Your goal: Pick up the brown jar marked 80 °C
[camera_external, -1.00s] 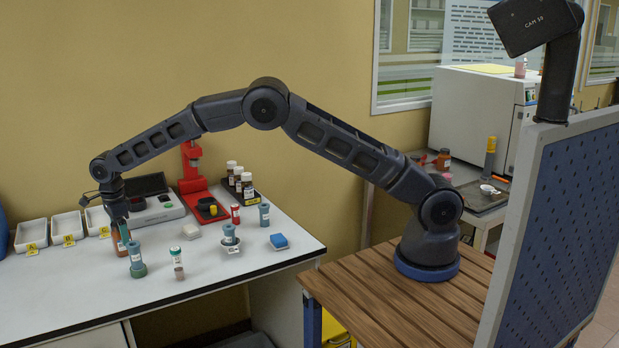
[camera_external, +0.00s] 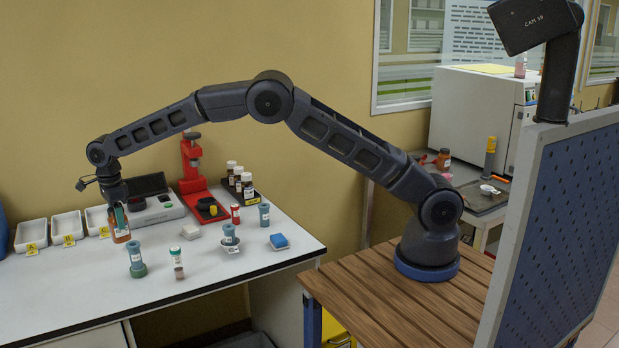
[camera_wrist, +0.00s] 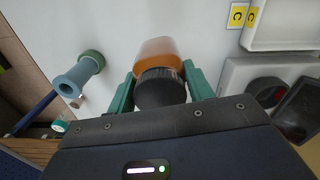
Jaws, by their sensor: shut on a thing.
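The brown jar (camera_external: 121,235) has an amber-brown body and a pale label whose marking is too small to read. In the wrist view the jar (camera_wrist: 158,50) shows its black lid (camera_wrist: 160,90) between the two green fingers. My gripper (camera_external: 119,217) is shut on the jar from above, and it also shows in the wrist view (camera_wrist: 160,88). The jar is upright and appears slightly above the white bench (camera_external: 70,285). Its underside contact cannot be seen clearly.
A blue-grey vial in a green base (camera_external: 137,260) stands close right of the jar, with a small vial (camera_external: 177,262) beyond it. White trays (camera_external: 67,226) lie left. A grey instrument (camera_external: 160,207) and red stand (camera_external: 196,170) are behind. The front bench is clear.

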